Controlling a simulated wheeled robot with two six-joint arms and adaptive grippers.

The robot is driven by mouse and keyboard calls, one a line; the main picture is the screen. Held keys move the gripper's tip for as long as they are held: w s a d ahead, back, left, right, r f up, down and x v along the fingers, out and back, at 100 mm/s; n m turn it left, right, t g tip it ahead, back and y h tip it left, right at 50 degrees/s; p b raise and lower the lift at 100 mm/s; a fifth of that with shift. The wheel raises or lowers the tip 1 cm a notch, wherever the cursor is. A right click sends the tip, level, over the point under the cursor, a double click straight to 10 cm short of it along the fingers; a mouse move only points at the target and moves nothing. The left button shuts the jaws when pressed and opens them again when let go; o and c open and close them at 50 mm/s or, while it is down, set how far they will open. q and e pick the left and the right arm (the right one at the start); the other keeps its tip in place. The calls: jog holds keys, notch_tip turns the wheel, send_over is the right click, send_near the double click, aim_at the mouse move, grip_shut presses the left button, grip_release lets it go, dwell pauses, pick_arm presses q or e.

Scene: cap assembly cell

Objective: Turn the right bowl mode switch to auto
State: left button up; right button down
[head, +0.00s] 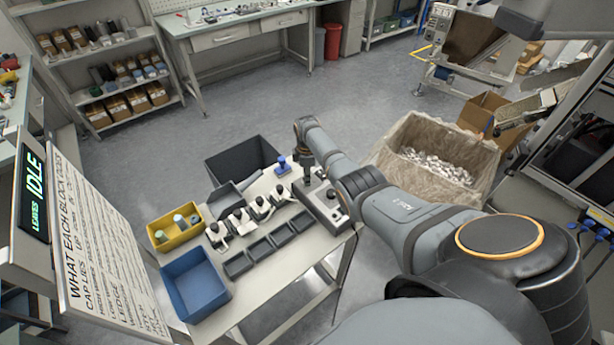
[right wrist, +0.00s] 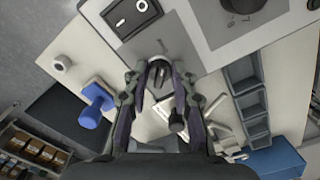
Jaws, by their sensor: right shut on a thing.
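The grey control box (head: 326,208) stands at the right end of the white bench. In the right wrist view its light top panel (right wrist: 205,35) fills the upper middle. A small dark switch knob (right wrist: 160,73) sits on a pale plate there. My right gripper (head: 308,180) reaches down onto the far-left part of the box. In the right wrist view my right gripper (right wrist: 161,75) has its fingertips on both sides of the knob, shut on it. The knob's setting and its labels cannot be read. My left gripper is not in view.
A black rocker switch (right wrist: 131,12) and a dark round knob (right wrist: 240,4) are on the same panel. A blue-topped piece (head: 281,165), several toggle clamps, dark trays (head: 261,249), a yellow bin (head: 164,245) and a blue bin (head: 212,305) crowd the bench.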

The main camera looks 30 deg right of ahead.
dwell(0.5)
jog(key=c, duration=1.1)
grip_release()
notch_tip(320, 180, up, 12)
